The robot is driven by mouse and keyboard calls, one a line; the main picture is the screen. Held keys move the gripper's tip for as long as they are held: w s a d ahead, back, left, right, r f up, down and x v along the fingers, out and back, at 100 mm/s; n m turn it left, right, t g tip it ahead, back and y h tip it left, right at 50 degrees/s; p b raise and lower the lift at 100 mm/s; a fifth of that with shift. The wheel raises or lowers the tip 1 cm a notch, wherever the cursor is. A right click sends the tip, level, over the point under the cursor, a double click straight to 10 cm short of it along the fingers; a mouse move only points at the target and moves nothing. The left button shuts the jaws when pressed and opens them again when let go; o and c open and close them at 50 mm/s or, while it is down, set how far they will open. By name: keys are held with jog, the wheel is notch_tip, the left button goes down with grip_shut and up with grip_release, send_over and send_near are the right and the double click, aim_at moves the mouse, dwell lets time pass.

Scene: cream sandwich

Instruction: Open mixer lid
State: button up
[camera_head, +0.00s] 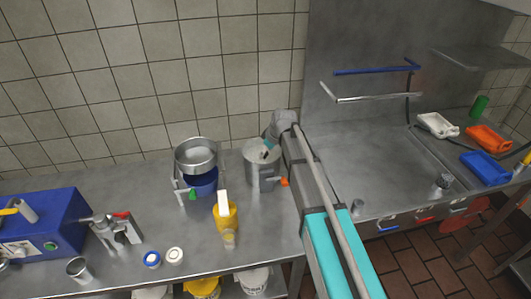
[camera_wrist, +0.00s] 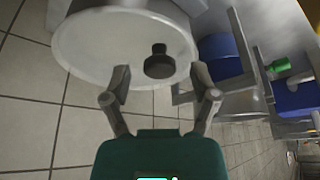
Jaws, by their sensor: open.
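A grey metal mixer pot (camera_head: 258,178) stands on the counter, with an orange part (camera_head: 284,182) low on its right side. In the wrist view, a round pale lid (camera_wrist: 95,45) with a short dark knob (camera_wrist: 158,62) fills the upper left. My gripper (camera_wrist: 160,80) is open. Its fingers are spread to either side of the knob, with visible gaps, and the knob appears just beyond the fingertips. In the head view my gripper (camera_head: 267,150) is over the pot's top and hides part of it.
A blue machine (camera_head: 45,228) occupies the counter's left. A tiled wall (camera_head: 150,70) is behind.

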grip_shut()
jog(key=shift+a+r, duration=0.15)
dwell(0.4)
